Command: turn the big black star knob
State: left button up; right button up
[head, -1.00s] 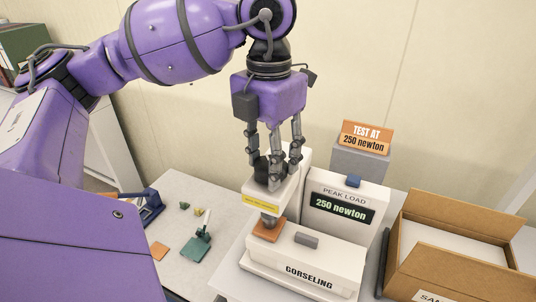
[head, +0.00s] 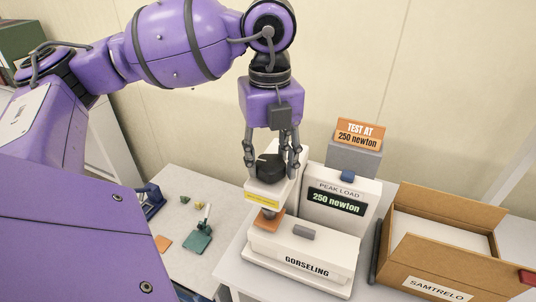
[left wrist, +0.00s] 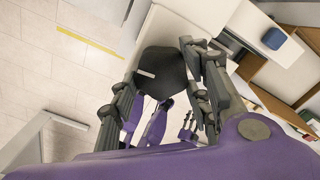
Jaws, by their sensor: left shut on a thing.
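The big black star knob (head: 270,168) sits on top of the white press head of the GORSELING tester (head: 307,262). It also shows in the left wrist view (left wrist: 160,72), with a pale mark on its top. My left gripper (head: 271,160) points down over the knob. Its fingers are shut on the knob from opposite sides. An orange pad (head: 267,222) lies under the press foot. The tester's display (head: 335,203) reads PEAK LOAD 250 newton. My right gripper does not show in the head view.
An orange sign (head: 359,134) behind the tester reads TEST AT 250 newton. An open cardboard box (head: 437,286) stands close on the right. A green block with a white stick (head: 199,237) and another orange pad (head: 162,243) lie on the table at the left.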

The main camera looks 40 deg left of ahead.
pick_arm(q)
jog(key=n+p, duration=0.1)
jog(key=n, duration=0.2)
jog(key=shift+r+n, duration=0.1)
jog(key=shift+n, duration=0.3)
jog(key=n+p, duration=0.1)
jog(key=n, duration=0.2)
jog(key=shift+d+n+p, duration=0.1)
jog(key=shift+n+p, duration=0.4)
jog(key=shift+n, duration=0.6)
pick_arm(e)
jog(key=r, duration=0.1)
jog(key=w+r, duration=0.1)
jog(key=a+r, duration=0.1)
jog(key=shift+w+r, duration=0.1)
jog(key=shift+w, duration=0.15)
pick_arm(q)
jog(key=shift+f+n, duration=0.2)
jog(key=shift+n, duration=0.1)
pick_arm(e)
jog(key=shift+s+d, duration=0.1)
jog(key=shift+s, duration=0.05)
pick_arm(q)
jog(key=o, duration=1.1)
jog(key=shift+s, duration=0.1)
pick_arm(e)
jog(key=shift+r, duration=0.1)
pick_arm(q)
jog(key=shift+r, duration=0.1)
